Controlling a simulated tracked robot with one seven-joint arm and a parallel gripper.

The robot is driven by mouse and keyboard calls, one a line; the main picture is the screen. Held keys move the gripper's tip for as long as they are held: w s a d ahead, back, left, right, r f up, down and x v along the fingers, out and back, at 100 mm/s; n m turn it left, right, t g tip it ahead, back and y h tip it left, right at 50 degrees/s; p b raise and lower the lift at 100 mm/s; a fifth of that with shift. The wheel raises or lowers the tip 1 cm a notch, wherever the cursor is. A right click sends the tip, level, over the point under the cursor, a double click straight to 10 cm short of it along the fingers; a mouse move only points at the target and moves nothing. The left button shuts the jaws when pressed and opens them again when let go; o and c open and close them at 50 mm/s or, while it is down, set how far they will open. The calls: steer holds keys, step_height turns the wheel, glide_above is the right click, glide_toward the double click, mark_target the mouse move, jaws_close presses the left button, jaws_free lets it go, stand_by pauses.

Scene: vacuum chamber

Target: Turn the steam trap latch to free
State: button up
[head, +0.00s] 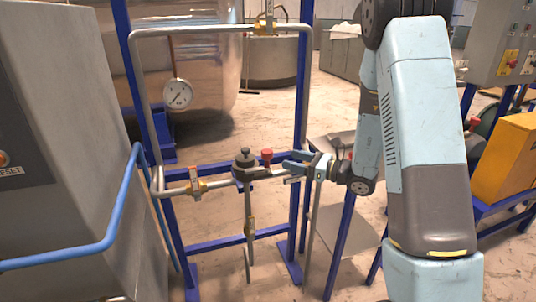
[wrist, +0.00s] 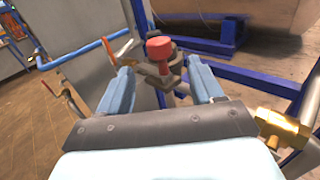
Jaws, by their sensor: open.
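The steam trap (head: 243,170) is a dark, round-topped fitting on the horizontal pipe, between the blue posts. A red-capped latch (head: 267,155) stands up at its right side, with a dark arm below the cap. My gripper (head: 284,168) is open and comes in from the right, its fingertips close to the latch. In the wrist view, the red cap (wrist: 158,48) shows upright between the two blue fingers, slightly beyond their tips. The trap body (wrist: 174,66) is partly hidden behind the cap. I cannot tell whether a finger touches the latch.
A brass valve (head: 196,187) is left of the trap; another brass fitting (wrist: 282,127) is close right of my gripper in the wrist view. Blue posts (head: 302,90) and a blue handrail (head: 121,215) bound the space. A pressure gauge (head: 177,94) is behind.

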mark_target(267, 150)
steer(key=x, duration=1)
steer(key=shift+c, duration=0.5)
jaws_close()
steer(key=shift+d, duration=0.15)
steer(key=shift+a, duration=0.3)
